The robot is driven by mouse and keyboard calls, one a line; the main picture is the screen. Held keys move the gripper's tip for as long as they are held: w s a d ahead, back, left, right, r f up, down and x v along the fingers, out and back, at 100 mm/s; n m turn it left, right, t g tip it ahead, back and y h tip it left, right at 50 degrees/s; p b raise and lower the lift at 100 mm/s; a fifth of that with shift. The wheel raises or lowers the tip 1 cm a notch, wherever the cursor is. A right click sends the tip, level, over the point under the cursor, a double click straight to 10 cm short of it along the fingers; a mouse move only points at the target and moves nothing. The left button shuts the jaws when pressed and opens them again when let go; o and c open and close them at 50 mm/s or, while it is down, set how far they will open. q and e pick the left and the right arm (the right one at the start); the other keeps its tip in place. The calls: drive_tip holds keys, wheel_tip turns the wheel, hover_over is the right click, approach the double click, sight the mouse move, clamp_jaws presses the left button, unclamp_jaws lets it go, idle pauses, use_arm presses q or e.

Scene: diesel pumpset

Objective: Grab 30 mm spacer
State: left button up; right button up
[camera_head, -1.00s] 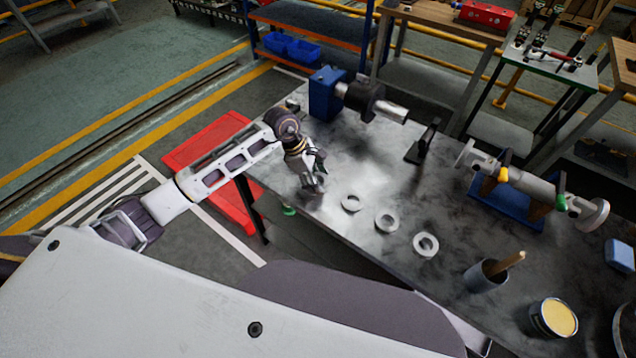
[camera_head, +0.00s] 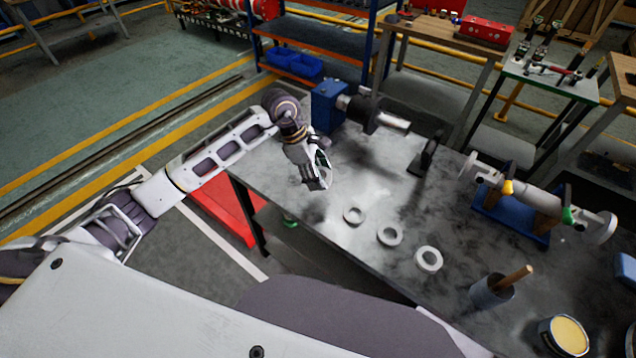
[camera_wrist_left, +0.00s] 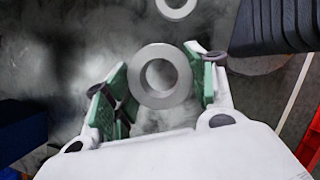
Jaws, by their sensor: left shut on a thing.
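My left gripper (camera_head: 318,182) is over the near left part of the metal-topped table. In the left wrist view, a grey ring spacer (camera_wrist_left: 138,80) sits between the green finger pads of the left gripper (camera_wrist_left: 158,92), which is shut on it. The gripper hides this ring in the head view. Three more grey rings lie flat in a slanting row on the table, a left one (camera_head: 346,216), a middle one (camera_head: 381,237) and a right one (camera_head: 419,262). I see no size marks on them. My right gripper is not in view.
On the table (camera_head: 350,262) stand a blue block with a dark shaft assembly (camera_head: 328,105), a black bracket (camera_head: 424,157), a shaft on a blue stand (camera_head: 510,215), a grey cup with a wooden handle (camera_head: 485,294) and a yellow-topped tin (camera_head: 568,335).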

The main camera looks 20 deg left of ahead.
use_arm(q)
drive_tip(key=shift+r, duration=1.05)
